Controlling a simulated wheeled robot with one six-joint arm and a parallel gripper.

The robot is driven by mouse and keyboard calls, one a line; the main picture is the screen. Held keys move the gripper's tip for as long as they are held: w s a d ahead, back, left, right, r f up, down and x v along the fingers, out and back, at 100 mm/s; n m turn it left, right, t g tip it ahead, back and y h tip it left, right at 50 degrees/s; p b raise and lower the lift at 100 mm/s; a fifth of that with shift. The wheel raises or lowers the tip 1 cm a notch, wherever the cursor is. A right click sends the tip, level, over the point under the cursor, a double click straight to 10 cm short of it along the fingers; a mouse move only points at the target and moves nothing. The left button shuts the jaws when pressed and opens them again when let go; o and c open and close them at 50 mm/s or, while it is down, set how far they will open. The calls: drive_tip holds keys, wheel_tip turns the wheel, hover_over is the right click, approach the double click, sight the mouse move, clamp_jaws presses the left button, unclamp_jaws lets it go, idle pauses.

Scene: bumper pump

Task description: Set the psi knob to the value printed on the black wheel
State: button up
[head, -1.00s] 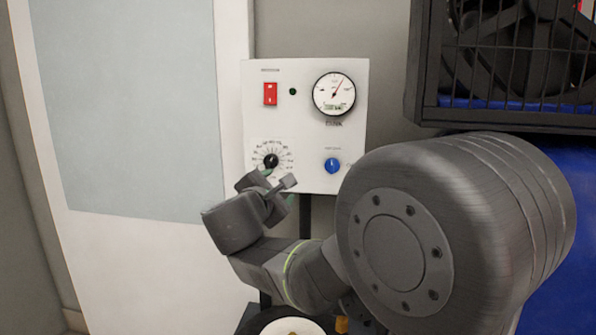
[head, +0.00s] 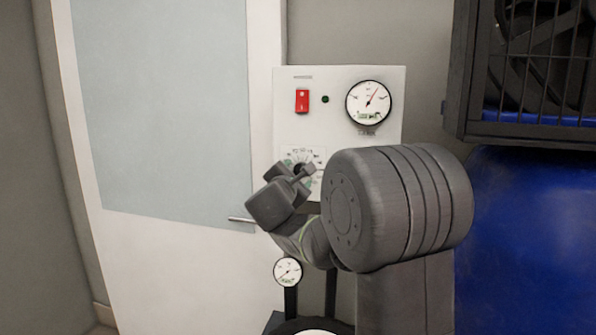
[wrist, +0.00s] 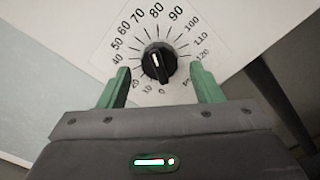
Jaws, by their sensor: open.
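The black psi knob (wrist: 158,62) sits at the centre of a printed dial (wrist: 135,30) with numbers running from 0 to above 120. A white mark shows on the knob's face. My gripper (wrist: 160,85) is open, its two green fingers at the lower left and lower right of the knob, apart from it in the picture. In the head view my gripper (head: 300,172) covers much of the dial on the white panel (head: 335,82). The black wheel (head: 290,327) shows only in part at the bottom, and no value on it can be read.
The panel carries a red switch (head: 302,100), a dark green button (head: 325,99) and a round gauge (head: 368,102). A smaller gauge (head: 288,271) stands below. A dark cage (head: 540,60) and blue surface (head: 530,250) are at the right, a door (head: 165,110) at the left.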

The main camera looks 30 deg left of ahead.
drive_tip(key=shift+x, duration=0.9)
drive_tip(key=shift+c, duration=0.5)
drive_tip(key=c, duration=0.9)
